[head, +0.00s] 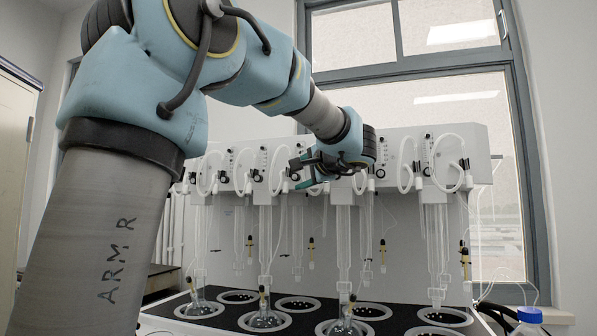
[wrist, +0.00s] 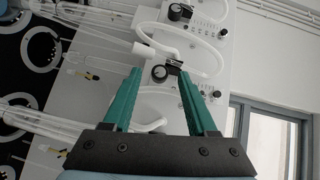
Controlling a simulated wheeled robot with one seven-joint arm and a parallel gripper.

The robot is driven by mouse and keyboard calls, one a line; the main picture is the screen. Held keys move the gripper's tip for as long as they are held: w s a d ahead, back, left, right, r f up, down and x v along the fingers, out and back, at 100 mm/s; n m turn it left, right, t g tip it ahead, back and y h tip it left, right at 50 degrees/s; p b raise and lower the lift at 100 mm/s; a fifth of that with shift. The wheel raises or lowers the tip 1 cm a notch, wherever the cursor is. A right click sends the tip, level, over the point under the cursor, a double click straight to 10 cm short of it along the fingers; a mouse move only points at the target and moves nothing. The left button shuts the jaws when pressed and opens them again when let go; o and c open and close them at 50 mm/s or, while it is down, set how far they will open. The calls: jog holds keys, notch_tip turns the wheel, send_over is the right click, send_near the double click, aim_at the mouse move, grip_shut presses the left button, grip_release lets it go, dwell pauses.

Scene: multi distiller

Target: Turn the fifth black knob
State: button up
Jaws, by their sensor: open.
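The white distiller (head: 480,150) carries a row of black knobs along its upper front panel. My gripper (head: 303,172) is in front of this panel in the head view, its green fingers pointing left toward it. In the wrist view the two fingers of my gripper (wrist: 158,74) are spread apart. One black knob (wrist: 160,73) shows between the fingertips, with no visible contact. Another black knob (wrist: 178,12) is farther up in the wrist view. My arm and wrist hide part of the knob row in the head view, so I cannot tell which number the framed knob has.
White looped tubes (head: 405,165) hang beside the knobs, and one tube (wrist: 190,45) curves close to the framed knob. Glass columns (head: 343,245) stand below the panel over a black base with ringed openings (head: 264,321).

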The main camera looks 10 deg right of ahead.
jog(key=shift+w+a+f, duration=0.1)
jog(key=shift+w+a, duration=0.05)
jog(key=shift+w, duration=0.35)
grip_shut()
dwell(0.3)
